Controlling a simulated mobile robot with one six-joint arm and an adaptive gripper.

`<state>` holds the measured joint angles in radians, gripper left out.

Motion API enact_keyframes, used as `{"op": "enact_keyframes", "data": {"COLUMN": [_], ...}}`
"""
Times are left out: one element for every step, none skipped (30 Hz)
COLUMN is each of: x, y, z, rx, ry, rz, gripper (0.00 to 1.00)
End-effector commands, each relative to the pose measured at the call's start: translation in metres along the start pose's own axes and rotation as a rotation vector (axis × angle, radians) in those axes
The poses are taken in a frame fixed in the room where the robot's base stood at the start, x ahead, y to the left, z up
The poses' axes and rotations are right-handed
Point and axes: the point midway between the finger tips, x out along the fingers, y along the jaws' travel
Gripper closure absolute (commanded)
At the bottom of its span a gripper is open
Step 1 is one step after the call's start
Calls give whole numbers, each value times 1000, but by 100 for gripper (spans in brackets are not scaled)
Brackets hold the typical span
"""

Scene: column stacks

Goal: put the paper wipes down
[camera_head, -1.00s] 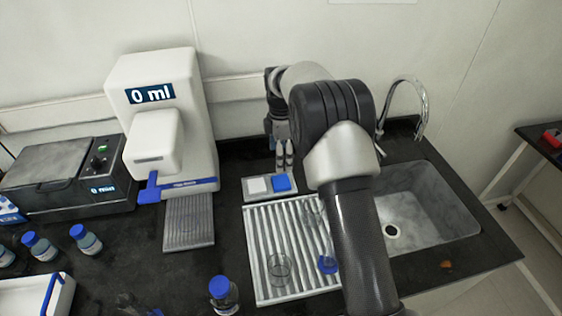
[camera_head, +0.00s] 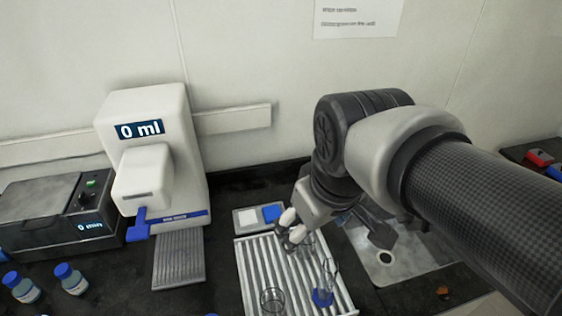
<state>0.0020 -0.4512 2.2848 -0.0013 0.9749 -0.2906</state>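My gripper (camera_head: 289,228) is above the back part of the ribbed draining rack, just in front of a small grey tray (camera_head: 240,211). Its pale fingertips point down and left, and I cannot tell whether they are open or shut or hold anything. A flat white square (camera_head: 248,216) and a blue block (camera_head: 271,213) lie side by side in the tray. The white square may be the paper wipes, but it is too small to tell. No other paper wipes can be made out.
The draining rack (camera_head: 252,262) holds a glass beaker (camera_head: 272,300) and a blue-based glass vessel (camera_head: 323,296). The sink (camera_head: 409,263) is at right, partly behind my arm. A white dispenser (camera_head: 153,165) stands left, with blue-capped bottles (camera_head: 70,279) in front.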

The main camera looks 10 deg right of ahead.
Motion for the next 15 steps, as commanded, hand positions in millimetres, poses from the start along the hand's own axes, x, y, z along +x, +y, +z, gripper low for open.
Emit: {"op": "enact_keyframes", "data": {"x": [-3,-3,-2,-1,0,1,3,3,4,5,5,6,6,6,6], "y": [-6,-9,-12,-15,-17,-19,-20,-21,-22,-23,-23,-23,-23,-23,-23], "z": [20,30,42,50,56,64,68,72,75,77,78,78,79,79,78], "rx": [64,101,144,174,200,229,248,262,277,284,289,294,295,295,294], "ry": [23,32,43,49,56,63,66,70,73,75,75,76,76,75,75], "rz": [6,8,10,11,11,12,12,12,12,12,12,12,11,11,11], "gripper": [26,26,26,26,26,26,26,26,26,26,26,26,26,26,26]}}
